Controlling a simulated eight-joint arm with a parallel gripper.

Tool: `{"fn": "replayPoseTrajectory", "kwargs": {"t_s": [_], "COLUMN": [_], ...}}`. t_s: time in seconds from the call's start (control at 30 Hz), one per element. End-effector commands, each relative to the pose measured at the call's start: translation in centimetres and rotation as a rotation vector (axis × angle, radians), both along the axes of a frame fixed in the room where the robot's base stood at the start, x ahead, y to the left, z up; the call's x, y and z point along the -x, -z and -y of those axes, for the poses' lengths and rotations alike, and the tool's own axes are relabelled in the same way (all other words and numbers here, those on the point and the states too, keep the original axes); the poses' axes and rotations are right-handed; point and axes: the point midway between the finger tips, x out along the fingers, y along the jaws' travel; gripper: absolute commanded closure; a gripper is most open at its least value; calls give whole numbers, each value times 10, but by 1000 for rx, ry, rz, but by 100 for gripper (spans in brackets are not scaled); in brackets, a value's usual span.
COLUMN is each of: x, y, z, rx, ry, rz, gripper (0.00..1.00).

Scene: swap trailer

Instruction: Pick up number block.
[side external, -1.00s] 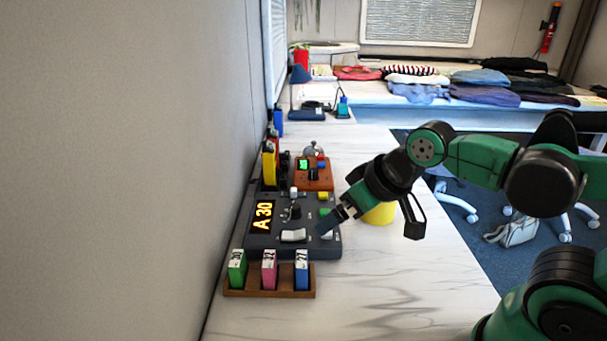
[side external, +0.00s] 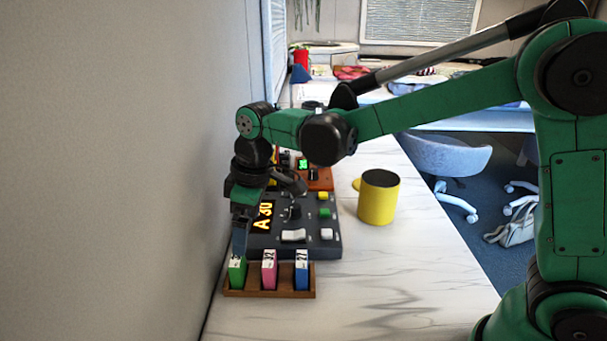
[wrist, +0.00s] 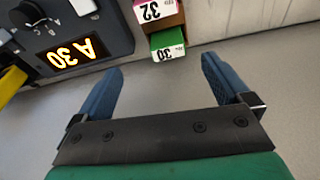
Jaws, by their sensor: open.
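Three number blocks stand upright in a wooden rack (side external: 270,294): a green block (side external: 237,274) at the left, a pink block (side external: 269,274) in the middle and a blue block (side external: 302,274) at the right. In the wrist view the green block (wrist: 167,41) reads 30 and the pink block (wrist: 157,11) reads 32. My gripper (side external: 241,240) is above and just behind the green block. Its blue fingers (wrist: 160,68) are open and empty, and the green block shows ahead of the gap between them.
A dark console (side external: 320,236) with a display reading A 30 (wrist: 72,54) stands behind the rack. A yellow mug (side external: 377,200) stands farther right. The wall is close on the left. The countertop right of the rack is clear.

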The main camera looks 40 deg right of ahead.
Motion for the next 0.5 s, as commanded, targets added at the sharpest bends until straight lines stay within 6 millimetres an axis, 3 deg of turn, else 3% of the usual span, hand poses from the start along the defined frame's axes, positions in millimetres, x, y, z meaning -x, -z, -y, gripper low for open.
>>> {"fn": "replayPoseTrajectory", "kwargs": {"t_s": [0.17, 0.5], "x": [-10, -14], "y": [18, 57], "z": [-15, -20], "rx": [14, 15], "ry": [-87, -99], "rz": [-49, -57], "gripper": [4, 4]}}
